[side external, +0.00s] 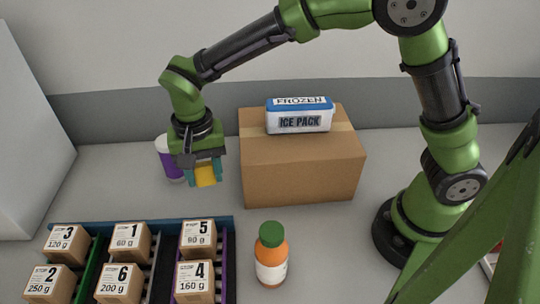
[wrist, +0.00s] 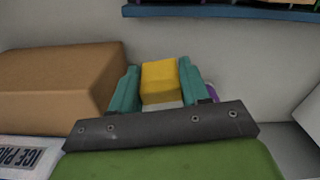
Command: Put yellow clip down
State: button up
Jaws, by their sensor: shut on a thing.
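The yellow clip (side external: 206,175) shows as a small yellow block in the side external view. It also shows in the wrist view (wrist: 160,82), between the two teal fingers. My gripper (side external: 204,178) is shut on it, left of the cardboard box and in front of a white and purple container. From these frames I cannot tell whether the clip touches the table. The clip's far side and underside are hidden.
A cardboard box (side external: 300,172) carries an ice pack (side external: 299,118). The purple and white container (side external: 165,158) stands just behind my gripper. An orange bottle (side external: 271,260) with a green cap stands in front. A tray (side external: 228,226) holds several numbered boxes. Grey table (side external: 100,180) is clear at left.

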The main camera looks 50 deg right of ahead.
notch_tip(320, 180, up, 18)
jog(key=w+d+m, duration=0.2)
jog(key=d+m, duration=0.2)
jog(key=d, duration=0.8)
jog(key=m, duration=1.6)
send_over(367, 144)
notch_tip(367, 144, down, 28)
jog(key=shift+s+f, duration=0.1)
jog(key=shift+f, duration=0.15)
jog(key=shift+f, duration=0.15)
jog(key=o, duration=1)
